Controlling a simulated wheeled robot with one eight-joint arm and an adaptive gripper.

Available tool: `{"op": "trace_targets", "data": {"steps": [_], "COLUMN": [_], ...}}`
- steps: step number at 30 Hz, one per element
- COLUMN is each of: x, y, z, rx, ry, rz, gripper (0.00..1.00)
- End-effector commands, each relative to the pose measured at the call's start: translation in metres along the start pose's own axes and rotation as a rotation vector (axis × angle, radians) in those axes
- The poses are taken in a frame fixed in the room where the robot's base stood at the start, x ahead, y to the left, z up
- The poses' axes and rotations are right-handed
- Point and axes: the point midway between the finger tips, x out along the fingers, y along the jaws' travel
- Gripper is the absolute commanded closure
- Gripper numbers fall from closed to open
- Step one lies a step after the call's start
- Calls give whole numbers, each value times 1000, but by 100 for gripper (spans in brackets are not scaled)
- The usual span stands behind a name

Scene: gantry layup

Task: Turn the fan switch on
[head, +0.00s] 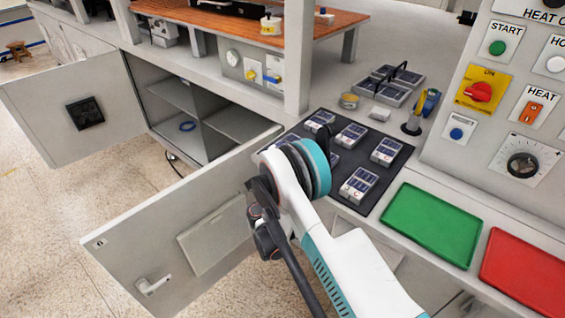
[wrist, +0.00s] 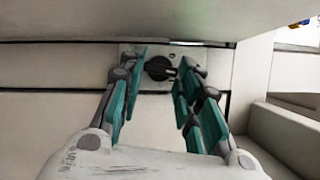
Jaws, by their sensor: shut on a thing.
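In the wrist view, a black rotary switch (wrist: 159,68) sits on a small grey plate on a pale panel. I can read no label on it, so I take it as the fan switch. My gripper (wrist: 163,61) has its teal fingers on either side of this switch, the right fingertip at its handle. The fingers are spread by its width and shut on it. The fingertips partly cover the plate's sides. In the head view, my arm hides the gripper, and I cannot make out this switch there.
An open cabinet door (head: 215,205) stands left of my arm. Right of it are a black mat (head: 375,203) with several modules, a green tray (head: 430,224) and a red tray (head: 525,268). A control panel (head: 447,155) carries a red rotary switch (head: 478,91) and a black dial (head: 522,166).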

Motion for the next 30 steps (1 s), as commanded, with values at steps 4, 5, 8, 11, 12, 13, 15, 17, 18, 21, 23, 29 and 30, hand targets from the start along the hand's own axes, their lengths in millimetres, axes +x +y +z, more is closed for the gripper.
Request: {"op": "trace_targets", "data": {"steps": [4, 5, 8, 11, 12, 13, 15, 17, 18, 21, 23, 29, 30], "x": [-1, -1, -1, -1, -1, -1, -1, -1, -1, -1, -1, -1, -1], "y": [3, 4, 4, 5, 5, 5, 5, 5, 5, 5, 5, 5, 5], "z": [-1, 0, 0, 0, 0, 0, 0, 0, 0, 0, 0, -1, -1], "rx": [107, 127, 188, 236, 253, 264, 285, 300, 307, 322, 326, 328, 328], "ry": [2, 2, 2, 2, 2, 2, 2, 2, 3, 3, 4, 4, 4], "rz": [-44, -52, -76, -96, -102, -106, -115, -121, -124, -129, -131, -132, -132], "gripper": [92, 92, 92, 92, 92, 92, 92, 92, 92, 92, 92, 92, 93]}}
